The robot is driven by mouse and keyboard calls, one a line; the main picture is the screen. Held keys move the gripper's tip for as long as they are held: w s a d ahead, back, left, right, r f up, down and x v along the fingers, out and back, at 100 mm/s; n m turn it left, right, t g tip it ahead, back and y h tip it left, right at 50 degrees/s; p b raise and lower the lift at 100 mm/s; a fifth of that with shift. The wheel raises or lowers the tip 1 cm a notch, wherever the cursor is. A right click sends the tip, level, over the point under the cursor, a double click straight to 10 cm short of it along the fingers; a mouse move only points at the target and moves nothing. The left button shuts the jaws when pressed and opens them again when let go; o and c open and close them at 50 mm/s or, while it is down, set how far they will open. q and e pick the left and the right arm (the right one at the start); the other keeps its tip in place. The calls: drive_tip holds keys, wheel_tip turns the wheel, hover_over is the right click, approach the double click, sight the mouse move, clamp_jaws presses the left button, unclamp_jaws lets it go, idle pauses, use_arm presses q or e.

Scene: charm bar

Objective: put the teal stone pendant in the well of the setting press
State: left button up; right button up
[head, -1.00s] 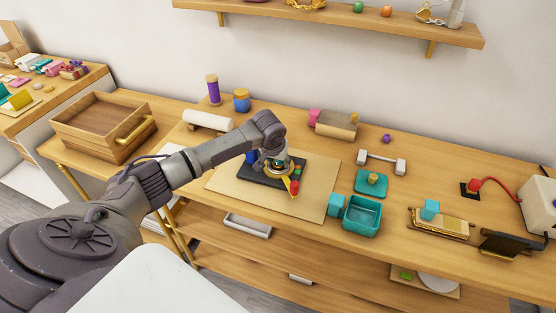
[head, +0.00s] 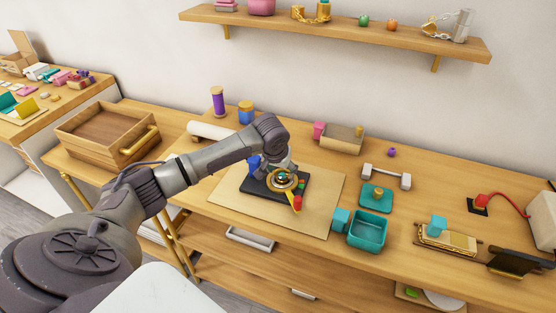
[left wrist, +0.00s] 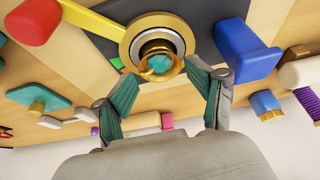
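The setting press (head: 262,184) has a dark base, a gold ring around its well, a yellow lever with a red knob and a blue block. The teal stone pendant (left wrist: 160,64), round with a gold rim, shows inside the ring in the left wrist view. It appears to sit in the well, though its depth is hard to tell. My left gripper (left wrist: 164,74) has its two teal-padded fingers spread on either side, apart from the pendant and empty. In the head view the gripper (head: 280,165) is just behind the ring. My right gripper is not in view.
The press stands on a tan mat (head: 320,195). A teal open box (head: 367,232), a teal pad (head: 376,199) and a white bar (head: 386,177) lie to the right. A wooden tray (head: 105,140) stands at the left, and a shelf (head: 350,30) hangs above.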

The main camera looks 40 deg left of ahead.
use_arm(q)
drive_tip(key=a+v, duration=0.1)
drive_tip(key=v, duration=0.7)
drive_tip(key=shift+d+r+b, duration=0.35)
drive_tip(key=shift+d+r, duration=0.1)
drive_tip(key=shift+d, duration=0.1)
drive_tip(key=shift+s, duration=0.1)
